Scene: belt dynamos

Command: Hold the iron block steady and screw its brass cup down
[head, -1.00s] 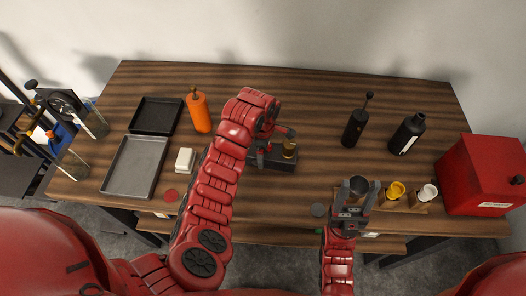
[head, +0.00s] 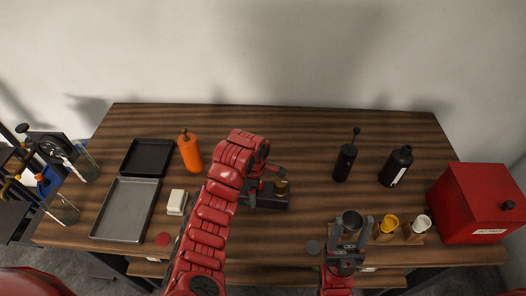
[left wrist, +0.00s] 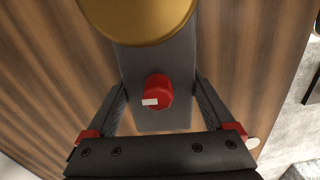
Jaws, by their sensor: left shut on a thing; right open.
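The iron block (head: 266,201) is a dark block on the wooden table, with the brass cup (head: 281,187) standing at its right end. In the left wrist view the block (left wrist: 150,65) carries a red knob (left wrist: 158,90) with a white mark, and the round gold cup (left wrist: 137,12) is cut off at the top. My left gripper (head: 262,188) is shut on the block, one finger along each side. The cup's thread is hidden.
Black bottles (head: 397,166) (head: 344,163) stand behind. Trays (head: 126,210) and an orange bottle (head: 190,153) are left. The table's back middle is clear.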

